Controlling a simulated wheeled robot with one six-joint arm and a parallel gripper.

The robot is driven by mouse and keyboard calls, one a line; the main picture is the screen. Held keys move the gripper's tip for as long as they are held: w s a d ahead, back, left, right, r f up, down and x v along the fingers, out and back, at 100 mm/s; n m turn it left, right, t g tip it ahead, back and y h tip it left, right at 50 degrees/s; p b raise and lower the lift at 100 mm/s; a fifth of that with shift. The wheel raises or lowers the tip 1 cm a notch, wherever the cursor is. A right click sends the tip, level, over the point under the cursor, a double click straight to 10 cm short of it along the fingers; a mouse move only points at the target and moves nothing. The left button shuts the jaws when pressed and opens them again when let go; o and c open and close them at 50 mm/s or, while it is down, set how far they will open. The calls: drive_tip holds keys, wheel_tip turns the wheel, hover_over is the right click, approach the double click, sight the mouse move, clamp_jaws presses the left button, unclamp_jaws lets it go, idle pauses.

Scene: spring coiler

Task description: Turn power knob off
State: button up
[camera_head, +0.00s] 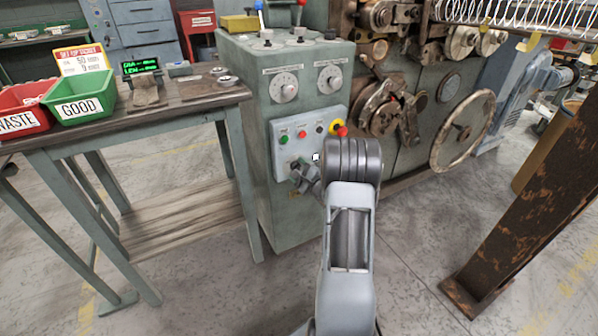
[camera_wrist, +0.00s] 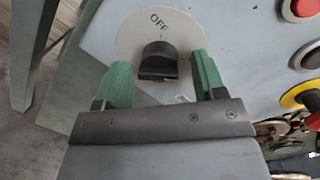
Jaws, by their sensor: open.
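The power knob (camera_wrist: 158,62) is a black rotary knob on a pale round dial plate (camera_wrist: 128,40) marked OFF, seen in the wrist view. My gripper (camera_wrist: 160,78) has two green fingers, one at each side of the knob's lower part, spread apart. In the head view my gripper (camera_head: 303,178) is at the lower part of the control panel (camera_head: 290,142) on the green-grey cabinet. The knob is hidden there behind my gripper and arm.
A red button (camera_wrist: 306,8) and a yellow-and-red emergency stop (camera_wrist: 308,97) are to the right in the wrist view. A workbench (camera_head: 190,95) with a green bin (camera_head: 80,95) stands left of the cabinet. A rusty post (camera_head: 535,195) stands at the right. The floor between is clear.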

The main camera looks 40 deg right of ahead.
drive_tip(key=shift+c, duration=0.2)
drive_tip(key=c, duration=0.8)
drive_tip(key=shift+c, duration=0.2)
drive_tip(key=shift+r, duration=0.1)
drive_tip(key=n+p, duration=0.1)
drive_tip(key=n, duration=0.3)
drive_tip(key=shift+r+p, duration=0.1)
drive_tip(key=shift+p, duration=0.2)
drive_tip(key=n, duration=0.4)
drive_tip(key=shift+g+h, duration=0.3)
drive_tip(key=shift+g, duration=0.1)
drive_tip(key=n, duration=0.4)
drive_tip(key=shift+b, duration=0.3)
drive_tip(key=n+h+b, duration=0.1)
drive_tip(key=n+b, duration=0.1)
drive_tip(key=n, duration=0.2)
drive_tip(key=shift+a+r+g, duration=0.1)
drive_tip(key=shift+a+g, duration=0.05)
drive_tip(key=shift+g, duration=0.15)
drive_tip(key=shift+n, duration=0.4)
